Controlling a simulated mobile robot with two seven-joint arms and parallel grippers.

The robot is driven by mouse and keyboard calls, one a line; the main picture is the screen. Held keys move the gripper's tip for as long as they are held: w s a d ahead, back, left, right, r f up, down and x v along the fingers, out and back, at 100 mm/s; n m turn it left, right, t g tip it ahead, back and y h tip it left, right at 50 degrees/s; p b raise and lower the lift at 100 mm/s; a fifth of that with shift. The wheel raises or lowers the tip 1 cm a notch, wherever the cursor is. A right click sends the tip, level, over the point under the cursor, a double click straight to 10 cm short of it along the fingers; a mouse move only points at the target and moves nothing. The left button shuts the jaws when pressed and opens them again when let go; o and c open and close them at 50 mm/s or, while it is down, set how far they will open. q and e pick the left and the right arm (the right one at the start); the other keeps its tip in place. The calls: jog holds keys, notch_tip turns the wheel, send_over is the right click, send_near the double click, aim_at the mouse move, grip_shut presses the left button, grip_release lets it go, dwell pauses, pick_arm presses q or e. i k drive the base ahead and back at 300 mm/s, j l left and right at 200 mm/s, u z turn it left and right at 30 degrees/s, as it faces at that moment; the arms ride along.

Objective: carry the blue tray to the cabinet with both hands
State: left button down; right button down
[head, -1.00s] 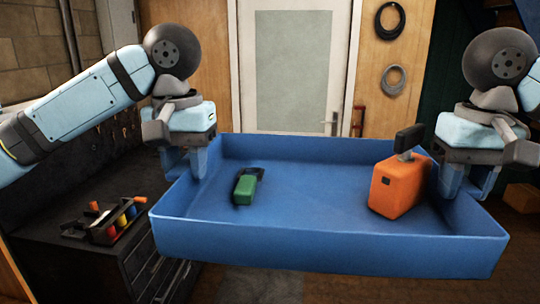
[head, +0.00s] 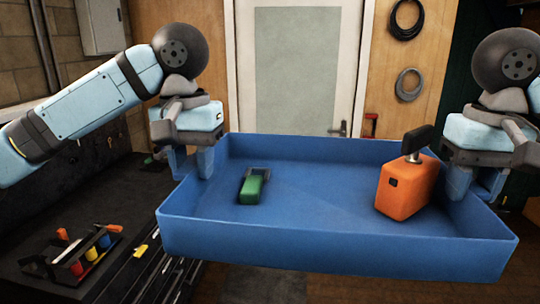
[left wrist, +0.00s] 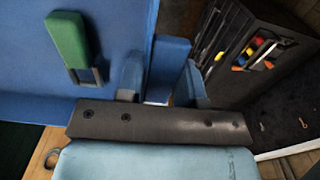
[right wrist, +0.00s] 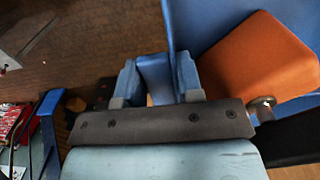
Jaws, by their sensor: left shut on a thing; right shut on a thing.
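The blue tray (head: 310,240) hangs roughly level in front of me, clear of the floor. My left gripper (head: 192,168) is shut on its left wall; the left wrist view shows that wall (left wrist: 165,65) between the fingers. My right gripper (head: 476,188) is shut on its right wall, which also shows between the fingers in the right wrist view (right wrist: 156,78). Inside the tray lie a green tool (head: 252,187) at the left and an orange block-shaped thing with a black top (head: 405,188) at the right. A dark cabinet with drawers (head: 165,275) is at the lower left.
Much of that top is bare. A closed white door (head: 298,80) is behind the tray. Coiled cables (head: 408,84) hang beside it.

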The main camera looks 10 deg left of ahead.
aim_at(130, 197)
jog(key=i+l, duration=0.1)
jog(key=i, duration=3.7)
jog(key=i+j+u, duration=0.1)
jog(key=u, duration=2.3)
